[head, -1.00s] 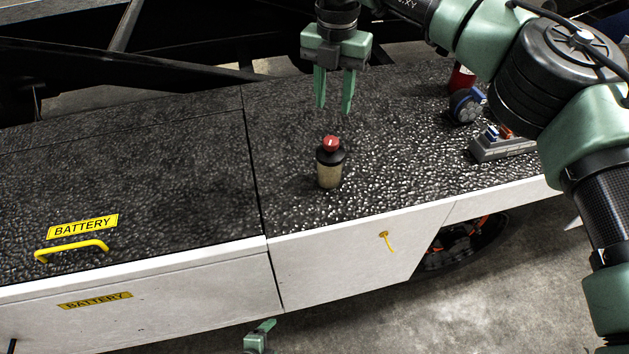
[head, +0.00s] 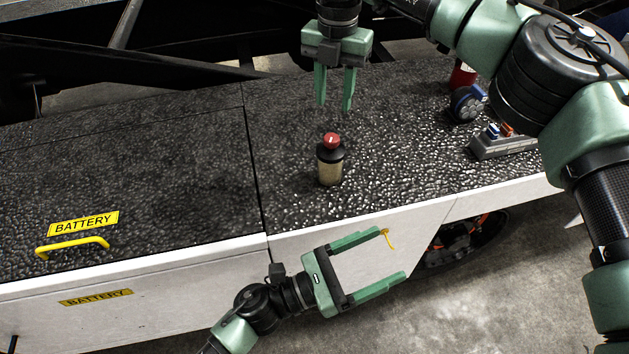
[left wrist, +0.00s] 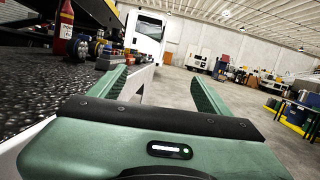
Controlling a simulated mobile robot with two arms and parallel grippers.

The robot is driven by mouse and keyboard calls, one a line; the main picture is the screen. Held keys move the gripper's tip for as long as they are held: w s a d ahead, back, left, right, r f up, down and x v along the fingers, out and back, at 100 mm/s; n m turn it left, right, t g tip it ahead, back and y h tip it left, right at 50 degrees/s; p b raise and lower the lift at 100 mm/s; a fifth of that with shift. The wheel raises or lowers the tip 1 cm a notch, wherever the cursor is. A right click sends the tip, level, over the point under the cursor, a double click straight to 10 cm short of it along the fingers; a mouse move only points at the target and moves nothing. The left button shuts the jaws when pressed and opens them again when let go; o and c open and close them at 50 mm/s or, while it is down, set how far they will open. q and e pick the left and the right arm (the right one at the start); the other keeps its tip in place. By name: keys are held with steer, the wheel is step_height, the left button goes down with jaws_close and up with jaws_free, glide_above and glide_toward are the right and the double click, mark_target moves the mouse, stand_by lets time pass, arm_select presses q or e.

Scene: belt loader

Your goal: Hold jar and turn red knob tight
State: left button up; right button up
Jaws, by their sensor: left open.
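The jar (head: 330,172) stands upright on the black textured top in the head view, pale below with a dark collar. The red knob (head: 331,140) sits on top of it. My right gripper (head: 334,104) points down behind and above the jar, its two fingers apart with nothing between them. My left gripper (head: 394,255) is open and empty in front of the white side panel, below and to the right of the jar in the picture. Its fingers point right. The left wrist view shows the same open fingers (left wrist: 163,78); the jar does not show there.
A grey block (head: 503,147), a blue and black round part (head: 466,103) and a red bottle (head: 461,76) stand at the right of the top. A yellow handle (head: 72,247) is at the left. The top around the jar is clear.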

arm_select(q)
steer(key=s+r+m+g+h, duration=0.2)
steer(key=s+r+m, duration=0.1)
steer(key=r+m, duration=0.15)
steer(key=n+t+y, duration=1)
steer(key=n+y, duration=0.2)
glide_toward(332, 160)
steer(key=shift+m, duration=0.25)
steer(key=w+f, duration=0.1)
steer(key=w+d+f, duration=0.1)
steer(key=w, duration=0.1)
steer(key=w+f, duration=0.1)
steer(key=w, duration=0.1)
steer(key=shift+w+d+f, duration=0.1)
steer(key=shift+w+d, duration=0.05)
steer(key=shift+d, duration=0.05)
steer(key=shift+w, duration=0.35)
steer(key=x, duration=0.7)
steer(key=shift+f, duration=0.1)
